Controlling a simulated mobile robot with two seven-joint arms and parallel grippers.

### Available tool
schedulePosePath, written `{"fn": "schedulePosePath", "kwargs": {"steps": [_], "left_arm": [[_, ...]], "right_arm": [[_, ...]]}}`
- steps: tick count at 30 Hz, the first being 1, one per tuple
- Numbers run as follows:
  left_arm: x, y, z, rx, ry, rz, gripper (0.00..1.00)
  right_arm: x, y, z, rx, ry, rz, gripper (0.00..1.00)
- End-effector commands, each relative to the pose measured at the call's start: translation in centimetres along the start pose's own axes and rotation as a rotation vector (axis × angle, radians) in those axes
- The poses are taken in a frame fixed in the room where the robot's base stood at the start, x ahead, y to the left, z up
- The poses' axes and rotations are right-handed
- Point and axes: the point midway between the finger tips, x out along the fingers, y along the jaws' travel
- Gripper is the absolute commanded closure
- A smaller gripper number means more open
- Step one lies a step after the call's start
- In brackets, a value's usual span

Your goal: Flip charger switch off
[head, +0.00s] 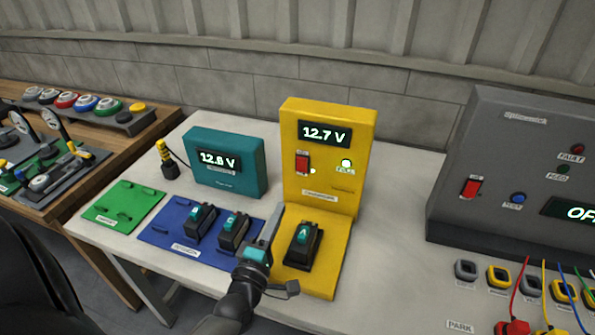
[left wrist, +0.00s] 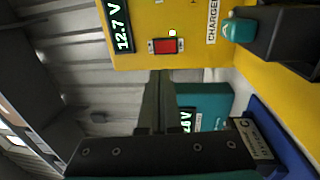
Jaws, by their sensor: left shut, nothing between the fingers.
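The yellow charger (head: 332,180) stands upright on the bench, showing 12.7 V, with a lit indicator. Its red rocker switch (head: 302,162) is on the front face, left of the light; it also shows in the left wrist view (left wrist: 165,46). I cannot tell the rocker's position for sure. Battery A (head: 302,246) sits on the charger's base. My left gripper (head: 278,210) is shut and empty, in front of the charger's lower left edge, below the switch. In the left wrist view its fingers (left wrist: 159,75) point toward the switch, apart from it. My right gripper is not seen.
A teal meter (head: 222,162) stands left of the charger. Two batteries stand on a blue mat (head: 165,232), with an empty green mat (head: 122,207) farther left. A grey panel (head: 500,150) with another red switch is at right. The bench between charger and panel is clear.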

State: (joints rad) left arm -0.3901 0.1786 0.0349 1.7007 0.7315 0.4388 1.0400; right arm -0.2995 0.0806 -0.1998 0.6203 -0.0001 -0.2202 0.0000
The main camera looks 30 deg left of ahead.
Motion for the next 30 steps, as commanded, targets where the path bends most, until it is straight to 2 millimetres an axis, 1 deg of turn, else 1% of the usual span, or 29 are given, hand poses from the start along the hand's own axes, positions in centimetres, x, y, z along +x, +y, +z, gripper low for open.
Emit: {"fn": "schedulePosePath", "kwargs": {"steps": [15,21,27,30], "left_arm": [[8.3,0.1,0.0,0.001,0.0,0.003,1.0],[11.2,0.1,0.0,0.0,0.0,0.002,1.0],[12.9,0.0,0.0,0.001,0.0,0.001,1.0],[13.2,0.0,0.0,0.001,0.0,0.0,1.0]], "right_arm": [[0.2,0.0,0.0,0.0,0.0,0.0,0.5],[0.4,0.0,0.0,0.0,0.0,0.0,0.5],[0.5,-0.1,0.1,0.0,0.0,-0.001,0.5],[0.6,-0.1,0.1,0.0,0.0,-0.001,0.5]]}}
